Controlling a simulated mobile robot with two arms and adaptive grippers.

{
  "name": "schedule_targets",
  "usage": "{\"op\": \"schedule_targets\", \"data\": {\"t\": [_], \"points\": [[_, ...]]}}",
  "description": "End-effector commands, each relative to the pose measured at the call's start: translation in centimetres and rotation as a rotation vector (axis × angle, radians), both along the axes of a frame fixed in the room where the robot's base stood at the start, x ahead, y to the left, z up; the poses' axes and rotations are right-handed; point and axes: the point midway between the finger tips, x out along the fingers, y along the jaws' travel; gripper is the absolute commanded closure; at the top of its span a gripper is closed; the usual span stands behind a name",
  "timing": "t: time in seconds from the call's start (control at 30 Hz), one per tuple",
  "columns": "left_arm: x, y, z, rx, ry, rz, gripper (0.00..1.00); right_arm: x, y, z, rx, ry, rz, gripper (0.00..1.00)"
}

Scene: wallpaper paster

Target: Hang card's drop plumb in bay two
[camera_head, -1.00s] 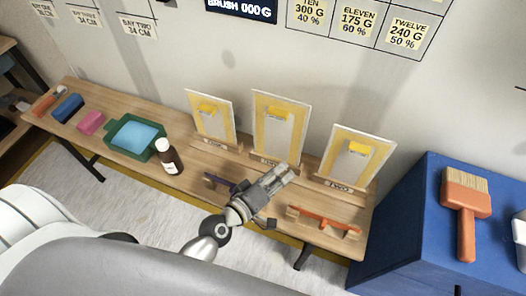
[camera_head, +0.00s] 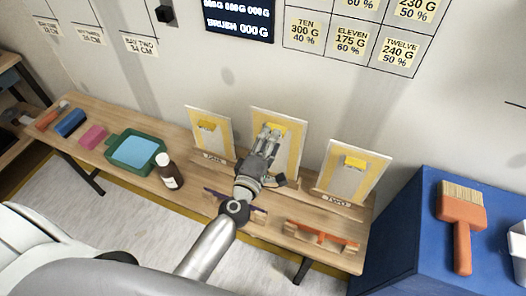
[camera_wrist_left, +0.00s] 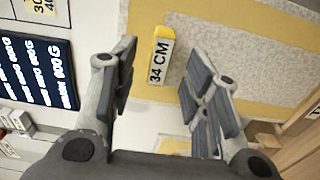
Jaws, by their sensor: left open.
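My left gripper (camera_head: 270,132) is open in front of the middle board (camera_head: 297,120), near its top. It covers part of that board's face and hides its base label. In the left wrist view, the open fingers (camera_wrist_left: 160,72) stand on either side of a yellow block (camera_wrist_left: 160,54) marked "34 CM", with no visible contact. The yellow block also shows in the head view (camera_head: 273,125). The right board (camera_head: 350,180), labelled "TWO", has its own yellow block (camera_head: 355,163) at the top of a pale panel. A wall card (camera_head: 141,44) reads "BAY TWO 34 CM". My right gripper is out of view.
A left board (camera_head: 205,140) stands beside the middle one. A dark bottle (camera_head: 169,172), a green tray (camera_head: 136,167) and an orange level-like tool (camera_head: 320,235) lie along the bench. A brush (camera_head: 462,215) rests on the blue cabinet (camera_head: 410,240) at right.

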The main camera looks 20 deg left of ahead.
Motion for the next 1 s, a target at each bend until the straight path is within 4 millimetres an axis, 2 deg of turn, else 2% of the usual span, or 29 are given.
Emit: {"op": "schedule_targets", "data": {"t": [0.03, 0.2, 0.6, 0.93, 1.0], "points": [[0.8, 0.0, 0.1, -0.001, -0.001, 0.0, 0.57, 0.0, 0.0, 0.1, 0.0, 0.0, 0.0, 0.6], [2.4, -0.1, 0.0, 0.0, 0.0, 0.0, 0.57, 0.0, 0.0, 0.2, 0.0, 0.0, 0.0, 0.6], [3.0, -0.1, 0.0, 0.0, 0.0, -0.001, 0.57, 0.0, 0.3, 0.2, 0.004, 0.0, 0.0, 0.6], [2.9, -0.1, 0.0, 0.0, 0.0, -0.001, 0.98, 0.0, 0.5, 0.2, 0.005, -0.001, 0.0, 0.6], [2.9, -0.1, 0.0, 0.0, 0.001, -0.001, 1.0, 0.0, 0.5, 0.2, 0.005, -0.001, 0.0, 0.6]]}}
